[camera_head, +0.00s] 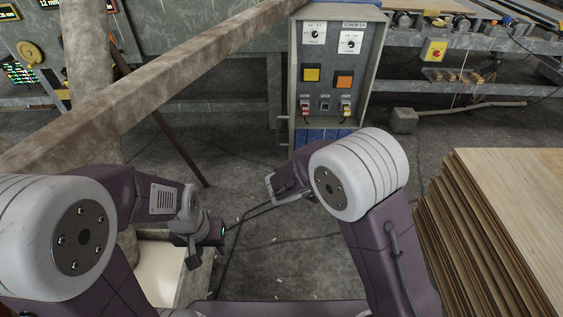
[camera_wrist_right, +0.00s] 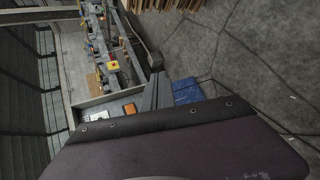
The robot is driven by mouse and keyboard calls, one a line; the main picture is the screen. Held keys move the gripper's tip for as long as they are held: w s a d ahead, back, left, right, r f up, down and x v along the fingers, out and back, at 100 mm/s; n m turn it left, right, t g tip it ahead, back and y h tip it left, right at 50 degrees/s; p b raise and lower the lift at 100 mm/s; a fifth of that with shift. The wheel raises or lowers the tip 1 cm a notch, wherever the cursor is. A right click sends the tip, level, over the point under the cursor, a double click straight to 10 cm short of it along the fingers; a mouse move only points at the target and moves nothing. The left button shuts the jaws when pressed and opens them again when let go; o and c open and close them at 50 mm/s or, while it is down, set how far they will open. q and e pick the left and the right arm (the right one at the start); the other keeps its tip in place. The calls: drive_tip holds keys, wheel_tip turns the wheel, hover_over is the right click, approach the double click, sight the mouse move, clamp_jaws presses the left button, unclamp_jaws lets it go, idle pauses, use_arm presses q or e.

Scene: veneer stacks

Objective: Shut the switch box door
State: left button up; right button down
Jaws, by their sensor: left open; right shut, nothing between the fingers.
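The grey switch box (camera_head: 370,80) stands open-fronted at the top centre of the head view. No door is seen across the front, and I cannot make out the door leaf. The box also shows sideways in the right wrist view (camera_wrist_right: 95,110), with its orange button. My left gripper (camera_head: 208,238) is open at lower left, well short of the box and apart from it. A purple part of mine fills the bottom of the wrist view.
A stack of veneer sheets (camera_head: 510,205) stands at right. A long rusty beam (camera_head: 150,95) slants across the left, up to the box. A pale block (camera_head: 160,270) lies at lower left. The concrete floor (camera_head: 255,255) between my arms is largely clear.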

drive_tip(key=w+a+f+n+t+y+b, duration=0.15)
drive_tip(key=w+a+t, duration=0.3)
drive_tip(key=a, duration=0.45)
drive_tip(key=w+a+r+n+t+y+b, duration=0.1)
drive_tip(key=w+a+n+t+y+b, duration=0.3)
drive_tip(key=a, duration=0.6)
use_arm(q)
wheel_tip(320, 180, down, 10)
drive_tip(key=shift+b, duration=0.35)
use_arm(e)
drive_tip(key=w+d+t+h, duration=0.1)
drive_tip(key=w+d, duration=0.2)
drive_tip(key=w, duration=0.6)
drive_tip(key=shift+f+m, duration=0.3)
drive_tip(key=shift+m, duration=0.05)
drive_tip(key=shift+d, duration=0.1)
